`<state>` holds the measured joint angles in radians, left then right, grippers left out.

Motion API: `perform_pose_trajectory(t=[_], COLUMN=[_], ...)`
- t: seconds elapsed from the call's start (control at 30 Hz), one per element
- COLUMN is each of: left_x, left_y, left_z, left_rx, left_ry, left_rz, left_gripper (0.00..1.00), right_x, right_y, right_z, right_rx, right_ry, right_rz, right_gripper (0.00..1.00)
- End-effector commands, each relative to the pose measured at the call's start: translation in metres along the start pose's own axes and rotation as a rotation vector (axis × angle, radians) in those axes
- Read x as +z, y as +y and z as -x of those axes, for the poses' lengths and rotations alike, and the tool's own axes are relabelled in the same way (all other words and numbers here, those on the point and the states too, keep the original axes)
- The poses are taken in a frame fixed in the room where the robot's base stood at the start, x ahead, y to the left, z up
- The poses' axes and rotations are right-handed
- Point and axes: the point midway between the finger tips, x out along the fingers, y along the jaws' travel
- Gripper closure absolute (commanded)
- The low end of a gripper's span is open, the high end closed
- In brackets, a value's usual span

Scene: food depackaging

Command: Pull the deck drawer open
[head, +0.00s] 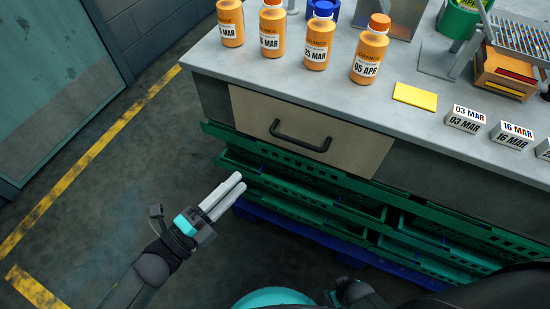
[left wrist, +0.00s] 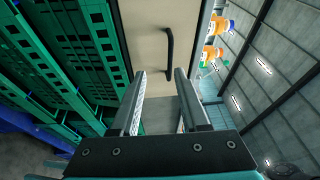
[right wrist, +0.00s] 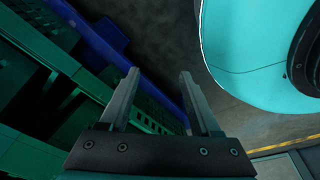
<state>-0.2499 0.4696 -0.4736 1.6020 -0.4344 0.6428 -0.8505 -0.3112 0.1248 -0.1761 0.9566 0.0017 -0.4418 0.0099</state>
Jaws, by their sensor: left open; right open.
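The deck drawer (head: 310,132) is a beige front panel under the grey worktop, and it looks shut. In the left wrist view the handle (left wrist: 168,54) stands beyond the fingertips, and the drawer front (left wrist: 145,30) fills the top middle. My left gripper (head: 238,182) is open and empty, below and left of the handle, apart from it. Its fingers (left wrist: 160,75) point towards the drawer. My right gripper (right wrist: 159,75) is open and empty, near green crates low down; the head view does not show its fingers.
Green crates (head: 300,185) are stacked on a blue pallet (head: 290,232) below the drawer. Orange bottles (head: 370,50), a yellow pad (head: 415,96) and date blocks (head: 466,119) stand on the worktop (head: 300,80). The floor (head: 130,170) at the left is clear.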

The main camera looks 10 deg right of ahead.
Motion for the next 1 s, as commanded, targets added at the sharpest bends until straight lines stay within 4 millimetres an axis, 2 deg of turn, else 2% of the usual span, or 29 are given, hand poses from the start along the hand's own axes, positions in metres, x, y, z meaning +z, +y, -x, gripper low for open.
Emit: perform_pose_trajectory(t=[0.03, 0.1, 0.27, 0.37, 0.47, 0.8, 1.0], left_x=[-0.007, -0.015, -0.022, -0.023, -0.025, -0.032, -0.035], left_y=[0.002, -0.002, -0.009, -0.011, -0.013, -0.017, -0.019], left_z=[-0.001, -0.003, -0.006, -0.014, -0.030, -0.103, -0.137], left_rx=[-0.027, -0.055, -0.081, -0.084, -0.085, -0.085, -0.082], left_ry=[0.035, 0.069, 0.101, 0.102, 0.101, 0.100, 0.100], left_rz=[-0.038, -0.075, -0.112, -0.113, -0.112, -0.111, -0.109], left_gripper=[0.55, 0.55, 0.55, 0.55, 0.55, 0.55, 0.55], right_x=[-0.002, -0.005, -0.009, -0.011, -0.014, -0.030, -0.039], right_y=[0.002, 0.003, 0.004, 0.003, 0.002, -0.005, -0.009], right_z=[-0.012, -0.016, -0.017, -0.016, -0.015, -0.009, -0.004], right_rx=[0.004, 0.006, 0.007, 0.006, 0.005, -0.004, -0.009], right_ry=[0.005, 0.009, 0.012, 0.013, 0.015, 0.019, 0.019], right_rz=[-0.001, -0.001, -0.002, -0.002, -0.003, -0.005, -0.007], right_gripper=[0.36, 0.36, 0.36, 0.36, 0.36, 0.36, 0.36])
